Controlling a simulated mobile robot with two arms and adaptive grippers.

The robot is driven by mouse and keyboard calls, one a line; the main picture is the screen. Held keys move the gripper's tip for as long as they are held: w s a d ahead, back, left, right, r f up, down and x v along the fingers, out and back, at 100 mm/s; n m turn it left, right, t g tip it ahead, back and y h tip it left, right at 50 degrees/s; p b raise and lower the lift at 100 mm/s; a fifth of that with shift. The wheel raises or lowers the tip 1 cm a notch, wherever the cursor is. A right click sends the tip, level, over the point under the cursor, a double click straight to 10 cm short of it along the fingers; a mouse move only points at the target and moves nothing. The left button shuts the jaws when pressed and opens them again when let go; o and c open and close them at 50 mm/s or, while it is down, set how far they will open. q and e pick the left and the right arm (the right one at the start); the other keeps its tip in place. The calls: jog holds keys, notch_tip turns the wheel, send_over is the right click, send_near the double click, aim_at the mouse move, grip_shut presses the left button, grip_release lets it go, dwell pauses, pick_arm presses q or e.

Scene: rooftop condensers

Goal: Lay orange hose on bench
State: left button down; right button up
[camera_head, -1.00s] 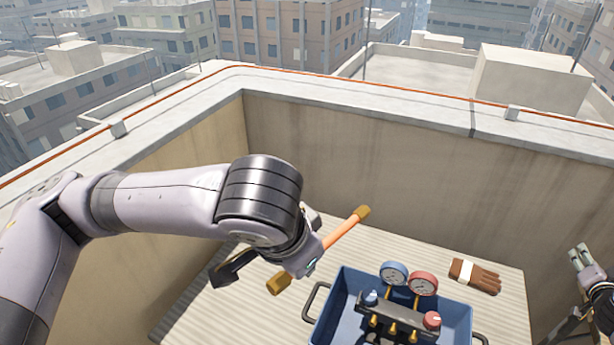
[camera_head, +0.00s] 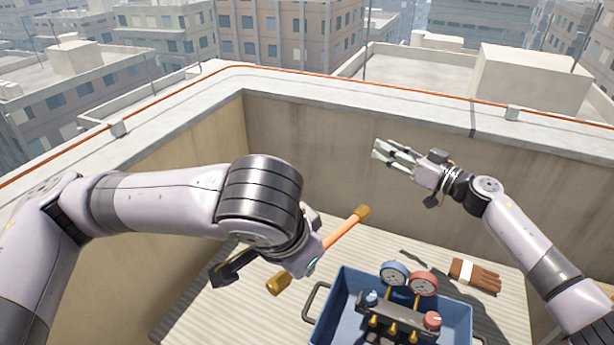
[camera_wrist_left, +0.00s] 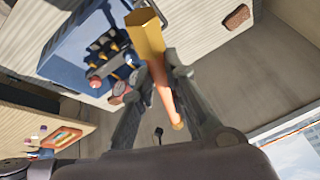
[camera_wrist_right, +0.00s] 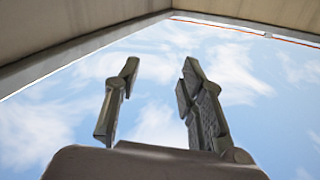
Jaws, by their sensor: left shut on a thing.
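The orange hose (camera_head: 341,235) is a short straight piece with brass ends. It is held slanted above the bench (camera_head: 190,312), a pale ribbed surface, at the tool tray's back left corner. My left gripper (camera_wrist_left: 160,78) is shut on the hose (camera_wrist_left: 163,88); in the head view its fingers are mostly hidden behind my wrist. My right gripper (camera_head: 383,152) is raised in front of the back wall, fingers pointing left, away from the hose. The right wrist view shows its fingers (camera_wrist_right: 158,85) spread with only sky between them.
A blue tray (camera_head: 345,290) holds a gauge set (camera_head: 400,317) with blue and red dials. Parapet walls (camera_head: 330,165) close off the back and left. Bare bench shows left of the tray.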

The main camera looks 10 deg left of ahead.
jog(key=s+a+r+n+g+h, duration=0.1)
jog(key=s+a+r+n+g, duration=0.3)
jog(key=s+a+n+g, duration=0.6)
jog(key=s+a+r+n+g+h, duration=0.1)
jog(key=s+a+r+n+g, duration=0.3)
jog(key=s+a, duration=0.65)
jog(key=s+a+f+n+h, duration=0.2)
jog(key=s+a+n+h, duration=0.25)
jog(key=n+h, duration=0.2)
jog(key=s+d+r+n+t+h, duration=0.1)
jog(key=d+r+t+h, duration=0.35)
jog(key=d+h, duration=0.5)
jog(key=x, duration=1.2)
jog(key=shift+w+f, duration=0.25)
jog(key=shift+w, duration=0.1)
jog(key=shift+t, duration=0.25)
jog(key=shift+c, duration=0.3)
